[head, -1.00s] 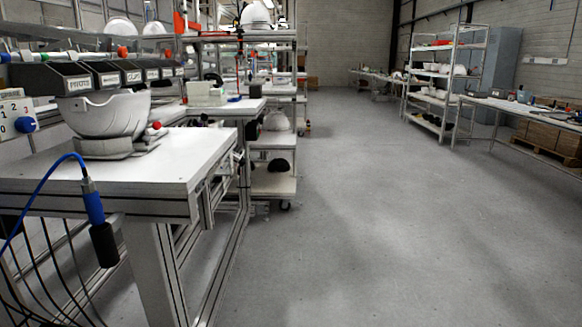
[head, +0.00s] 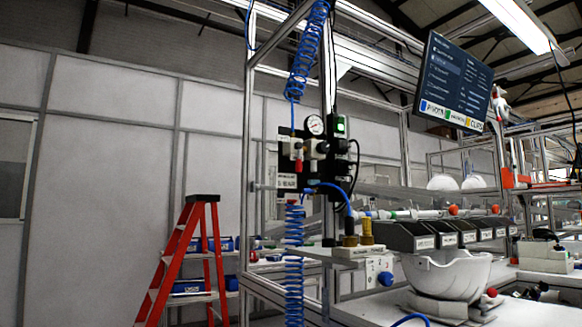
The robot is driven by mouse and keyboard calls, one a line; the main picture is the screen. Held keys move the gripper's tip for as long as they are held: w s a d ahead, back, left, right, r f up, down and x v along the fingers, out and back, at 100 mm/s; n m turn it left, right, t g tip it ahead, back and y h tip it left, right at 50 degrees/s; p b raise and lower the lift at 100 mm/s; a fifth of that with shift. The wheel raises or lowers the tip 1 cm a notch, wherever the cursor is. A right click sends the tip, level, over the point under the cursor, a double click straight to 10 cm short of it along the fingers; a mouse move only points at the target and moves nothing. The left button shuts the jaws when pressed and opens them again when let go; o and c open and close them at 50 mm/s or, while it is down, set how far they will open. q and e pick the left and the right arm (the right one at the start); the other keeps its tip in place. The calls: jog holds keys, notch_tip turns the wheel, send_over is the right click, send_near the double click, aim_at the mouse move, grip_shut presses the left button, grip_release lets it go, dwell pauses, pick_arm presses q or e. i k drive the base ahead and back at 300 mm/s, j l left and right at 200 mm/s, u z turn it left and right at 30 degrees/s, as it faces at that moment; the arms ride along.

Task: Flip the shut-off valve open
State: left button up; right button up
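A dark pneumatic panel (head: 318,160) is mounted on the metal frame near the middle of the head view. It carries a round gauge (head: 315,125), a green-lit block (head: 341,126), a small red part (head: 298,146) and a white label (head: 286,181). The shut-off valve appears to belong to this assembly, but its handle and position are too small to tell. A blue coiled hose (head: 303,70) comes down to the panel from above. Another blue coil (head: 294,260) hangs below it. Neither of my grippers is in view.
A workbench (head: 380,306) holds a white helmet shell (head: 447,275) on a grey stand, with a row of dark bins (head: 411,236) behind. A red stepladder (head: 188,262) stands left of the panel. A monitor (head: 453,82) hangs at upper right.

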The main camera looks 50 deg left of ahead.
aim_at(298, 146)
jog(key=u, duration=1.5)
